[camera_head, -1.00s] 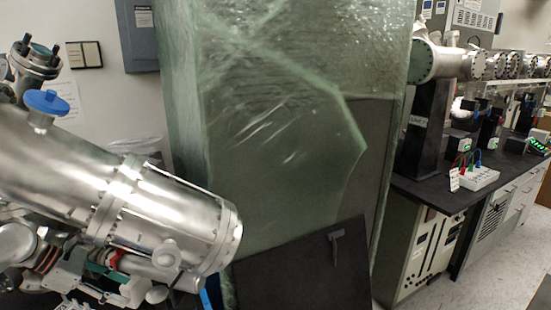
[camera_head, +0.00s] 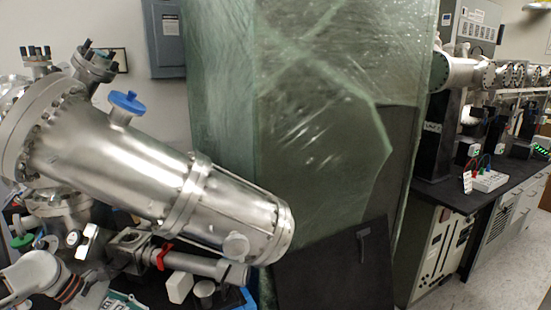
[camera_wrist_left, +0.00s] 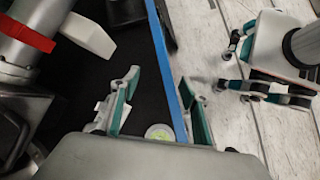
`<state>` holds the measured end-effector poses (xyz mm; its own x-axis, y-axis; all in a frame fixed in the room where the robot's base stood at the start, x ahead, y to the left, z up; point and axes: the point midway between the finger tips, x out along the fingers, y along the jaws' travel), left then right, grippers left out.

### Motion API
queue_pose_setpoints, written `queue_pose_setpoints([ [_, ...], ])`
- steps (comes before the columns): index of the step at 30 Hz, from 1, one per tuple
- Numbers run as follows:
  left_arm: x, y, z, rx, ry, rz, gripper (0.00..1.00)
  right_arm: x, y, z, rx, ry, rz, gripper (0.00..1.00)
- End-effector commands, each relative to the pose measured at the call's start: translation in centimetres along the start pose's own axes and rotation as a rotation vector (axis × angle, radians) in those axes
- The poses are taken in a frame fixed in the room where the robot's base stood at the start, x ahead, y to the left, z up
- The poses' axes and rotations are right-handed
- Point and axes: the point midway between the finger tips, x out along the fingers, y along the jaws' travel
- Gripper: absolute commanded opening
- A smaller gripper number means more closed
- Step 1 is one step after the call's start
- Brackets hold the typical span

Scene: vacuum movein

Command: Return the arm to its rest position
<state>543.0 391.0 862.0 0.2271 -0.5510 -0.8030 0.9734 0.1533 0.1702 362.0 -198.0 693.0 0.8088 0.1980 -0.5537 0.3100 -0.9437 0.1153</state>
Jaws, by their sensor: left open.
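My left gripper (camera_wrist_left: 157,95) shows in the left wrist view with its two teal-padded fingers apart and nothing held between them. It is over a black tabletop (camera_wrist_left: 95,75), close to the blue edge strip (camera_wrist_left: 168,70). A small round item with a yellow-green face (camera_wrist_left: 160,133) shows between the finger bases, partly hidden by the gripper body. Another gripper with teal pads, my right one (camera_wrist_left: 228,68), is at the right of that view over the pale floor; its finger opening is unclear.
A large steel vacuum chamber (camera_head: 150,170) with a blue-capped port (camera_head: 127,102) fills the left. A plastic-wrapped green cabinet (camera_head: 310,90) stands in the middle. A black bench (camera_head: 450,193) with instruments is at right.

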Motion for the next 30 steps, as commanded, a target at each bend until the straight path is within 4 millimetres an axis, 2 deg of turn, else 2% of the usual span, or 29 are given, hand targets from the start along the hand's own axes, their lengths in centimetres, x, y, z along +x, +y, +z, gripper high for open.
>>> queue_pose_setpoints([
  [1, 2.2, -1.6, 0.8, 0.117, 0.007, -0.026, 0.46, 0.0, 0.1, 0.0, -0.001, 0.001, 0.001, 0.4],
  [5, 7.3, -5.4, 2.3, 0.477, 0.04, -0.071, 0.46, 0.1, 0.7, -0.1, -0.01, 0.003, 0.006, 0.4],
  [9, 12.2, -9.6, 4.6, 0.925, 0.076, -0.086, 0.46, 0.1, 0.7, -0.1, -0.012, 0.002, 0.006, 0.4],
  [12, 14.6, -11.8, 6.2, 1.238, 0.125, -0.069, 0.46, 0.1, 0.4, -0.1, -0.009, 0.002, 0.003, 0.4],
  [15, 15.8, -13.4, 7.6, 1.517, 0.203, -0.046, 0.46, 0.1, 0.3, -0.1, -0.006, 0.001, 0.002, 0.4],
  [20, 15.2, -14.8, 8.5, 1.88, 0.411, -0.047, 0.46, 0.1, 0.2, 0.0, -0.003, 0.0, 0.002, 0.4],
  [24, 12.3, -15.5, 7.3, 2.095, 0.645, -0.149, 0.46, 0.1, 0.1, 0.0, -0.001, 0.0, 0.002, 0.4],
  [30, 6.9, -17.1, 3.9, 2.229, 0.89, -0.409, 0.46, 0.1, 0.1, 0.0, -0.001, -0.001, 0.002, 0.4],
])
